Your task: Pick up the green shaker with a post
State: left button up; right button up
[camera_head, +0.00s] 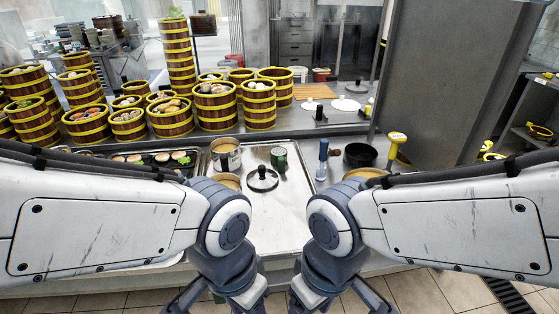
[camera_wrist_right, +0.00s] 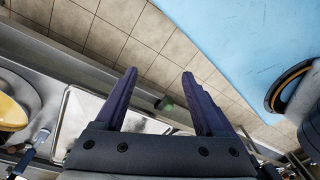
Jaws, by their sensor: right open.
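A small green cylinder (camera_head: 279,158), which looks like the green shaker, stands on the metal tray just behind a black-knobbed lid. I cannot make out a post on it. My left gripper (camera_head: 218,304) and right gripper (camera_head: 340,304) hang at the bottom of the head view, in front of the counter and well short of the cylinder. Both look open, with tips cut off by the frame edge. In the right wrist view my right gripper (camera_wrist_right: 160,90) is open, with nothing held. A small dark-and-green object (camera_wrist_right: 164,103) shows beyond its fingers; I cannot tell what it is.
The metal tray (camera_head: 291,208) has bare room at its front. The lid (camera_head: 262,181), a pot (camera_head: 226,155), a blue upright tool (camera_head: 323,158) and a black pan (camera_head: 360,154) surround the cylinder. Steamer towers (camera_head: 174,117) stand behind to the left. A tall grey panel (camera_head: 445,80) stands right.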

aim_at(278, 155)
jog(key=u, duration=0.05)
jog(key=k, duration=0.6)
jog(key=z, duration=0.65)
jog(key=i, duration=1.35)
jog(key=u, duration=0.5)
